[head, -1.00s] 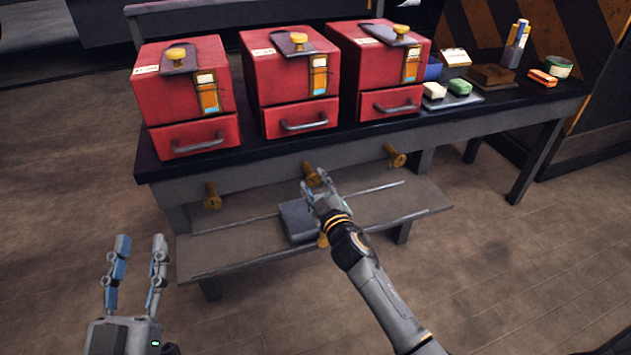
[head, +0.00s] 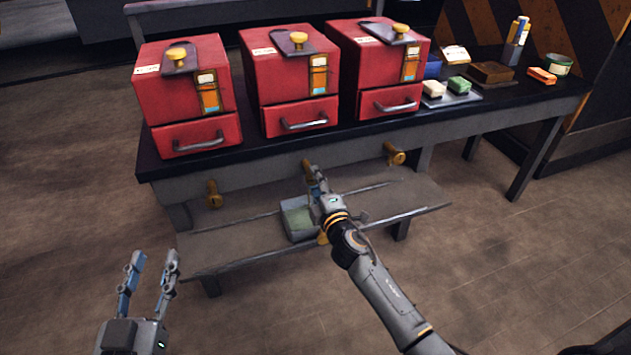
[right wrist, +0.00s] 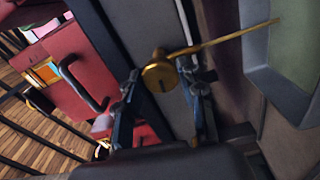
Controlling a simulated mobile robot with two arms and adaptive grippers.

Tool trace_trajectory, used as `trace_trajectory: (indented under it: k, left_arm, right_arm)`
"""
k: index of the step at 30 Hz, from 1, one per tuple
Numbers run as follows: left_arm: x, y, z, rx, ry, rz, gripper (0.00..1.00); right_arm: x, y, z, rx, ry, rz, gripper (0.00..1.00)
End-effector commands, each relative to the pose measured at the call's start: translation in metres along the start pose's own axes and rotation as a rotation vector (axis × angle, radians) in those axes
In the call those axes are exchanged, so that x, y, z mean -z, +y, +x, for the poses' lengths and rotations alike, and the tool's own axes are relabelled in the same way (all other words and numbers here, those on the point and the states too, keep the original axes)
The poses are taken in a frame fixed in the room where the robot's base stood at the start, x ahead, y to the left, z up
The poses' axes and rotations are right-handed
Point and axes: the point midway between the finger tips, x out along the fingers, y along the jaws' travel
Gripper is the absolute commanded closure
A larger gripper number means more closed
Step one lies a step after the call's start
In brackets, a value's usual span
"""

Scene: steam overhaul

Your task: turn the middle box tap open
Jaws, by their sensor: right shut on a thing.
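The middle box tap (head: 307,164) is brass and sits on the bench front below the middle red box (head: 290,75). My right gripper (head: 314,178) is at this tap and hides part of it. In the right wrist view the tap (right wrist: 160,76) lies between the two fingers, and the gripper is shut on it. A thin brass-coloured line (right wrist: 232,35) runs from the tap towards a grey basin with a green inside; I cannot tell whether it is a stream or a rod. My left gripper (head: 155,257) is open and empty at lower left, apart from everything.
Two other brass taps, left (head: 213,194) and right (head: 394,154), are on the bench front. The grey basin (head: 294,235) stands on the low shelf (head: 235,248) below my right gripper. Soaps (head: 459,85) and a brown block (head: 490,73) lie on the right benchtop.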

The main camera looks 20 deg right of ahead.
Motion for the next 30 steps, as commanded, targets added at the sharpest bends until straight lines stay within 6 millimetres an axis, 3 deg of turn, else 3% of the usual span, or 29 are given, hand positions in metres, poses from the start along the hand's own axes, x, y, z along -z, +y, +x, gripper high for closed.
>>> trace_trajectory:
  k: [9,23,24,27,30]
  left_arm:
    - [-0.0023,-0.0005,-0.0001,0.001,-0.015,0.0,0.6]
    - [-0.0041,-0.0008,-0.0009,0.002,-0.022,0.0,0.6]
    - [-0.0042,-0.0009,-0.0009,0.002,-0.022,0.0,0.6]
    - [-0.0042,-0.0009,-0.001,0.002,-0.022,0.0,0.6]
    - [-0.0042,-0.001,-0.001,0.002,-0.022,0.0,0.6]
  right_arm:
    - [0.0008,-0.0005,-0.0001,0.001,0.002,-0.094,0.93]
    - [0.0008,-0.0008,-0.0002,0.001,0.002,-0.106,0.93]
    - [0.0008,-0.0009,-0.0002,0.001,0.002,-0.105,0.57]
    - [0.0007,-0.0008,-0.0002,0.001,0.002,-0.105,0.39]
    - [0.0005,-0.0007,-0.0002,0.001,0.001,-0.104,0.39]
